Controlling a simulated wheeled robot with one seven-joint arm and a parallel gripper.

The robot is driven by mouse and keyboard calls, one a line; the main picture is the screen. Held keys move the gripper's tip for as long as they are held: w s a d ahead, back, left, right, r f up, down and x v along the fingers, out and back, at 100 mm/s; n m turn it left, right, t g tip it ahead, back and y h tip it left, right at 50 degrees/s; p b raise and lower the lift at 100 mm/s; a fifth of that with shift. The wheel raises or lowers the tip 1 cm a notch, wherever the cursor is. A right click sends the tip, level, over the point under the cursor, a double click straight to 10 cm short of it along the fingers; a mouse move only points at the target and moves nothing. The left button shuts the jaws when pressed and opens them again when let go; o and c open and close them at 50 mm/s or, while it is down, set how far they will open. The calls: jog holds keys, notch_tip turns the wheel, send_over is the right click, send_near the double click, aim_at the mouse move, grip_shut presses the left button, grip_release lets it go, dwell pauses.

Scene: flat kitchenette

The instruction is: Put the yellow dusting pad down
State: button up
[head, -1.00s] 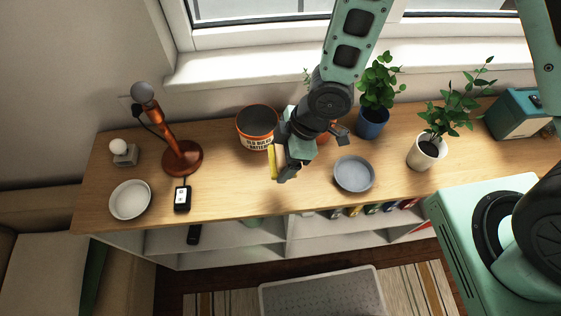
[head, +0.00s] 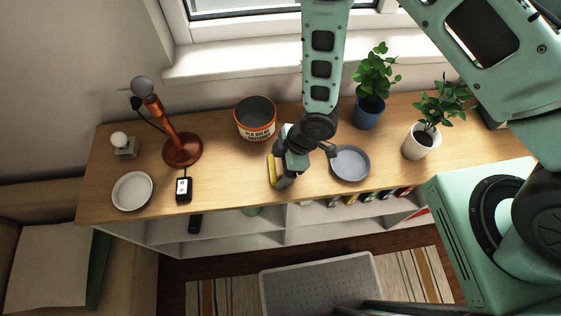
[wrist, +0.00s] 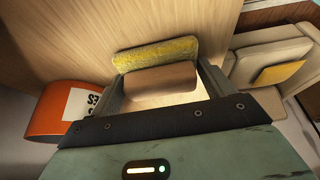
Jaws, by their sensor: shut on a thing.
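The yellow dusting pad (head: 271,170) is in my gripper (head: 280,178), over the front middle of the wooden counter top (head: 225,178). In the wrist view, the pad's yellow strip (wrist: 155,54) lies across the fingertips, with a tan block-like part between the two fingers of my gripper (wrist: 160,82). The fingers are shut on the pad. The pad looks close to the wood, but I cannot tell whether it touches. My gripper hides part of it in the head view.
An orange-banded bucket (head: 255,122) stands behind my gripper. A blue-grey bowl (head: 350,164) is close on the right. A black device (head: 184,188), a copper lamp (head: 182,150) and a white plate (head: 132,190) are left. Potted plants (head: 370,110) stand back right. Bare wood lies left of the pad.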

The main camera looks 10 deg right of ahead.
jog(key=shift+f, duration=0.25)
jog(key=o, duration=1.1)
jog(key=shift+r, duration=0.1)
jog(key=shift+o, duration=0.2)
